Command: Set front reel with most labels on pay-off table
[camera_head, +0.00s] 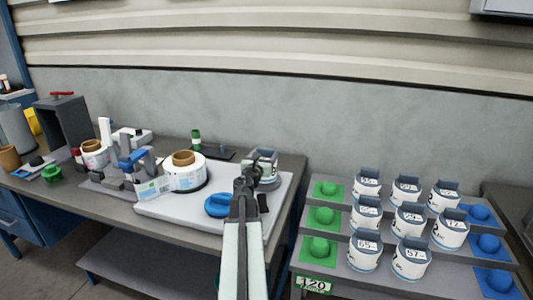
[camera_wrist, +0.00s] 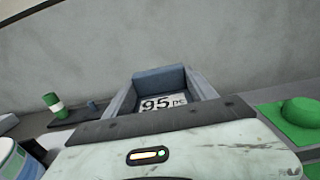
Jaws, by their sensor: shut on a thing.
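My gripper (camera_head: 246,187) is shut on a reel (camera_head: 264,158) at the right part of the labeller's pale base plate (camera_head: 226,224). In the wrist view the blue-grey tab of this reel (camera_wrist: 160,80) stands between the jaws, above a tag reading "95 pc". A round grey disc (camera_head: 270,184) shows below the held reel; I take it for the pay-off table. My gripper partly hides it, and I cannot tell whether the reel touches it. Several white reels stand on the stepped rack at right; two in the front row read 65 (camera_head: 364,254) and 57 (camera_head: 410,262).
The stepped rack (camera_head: 390,281) has green domed blocks (camera_head: 319,247) at left and blue ones (camera_head: 489,243) at right. A large label roll (camera_head: 184,172), a blue knob (camera_head: 218,205) and a green-and-white bottle (camera_head: 196,141) stand left of my gripper. A grey wall lies behind.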

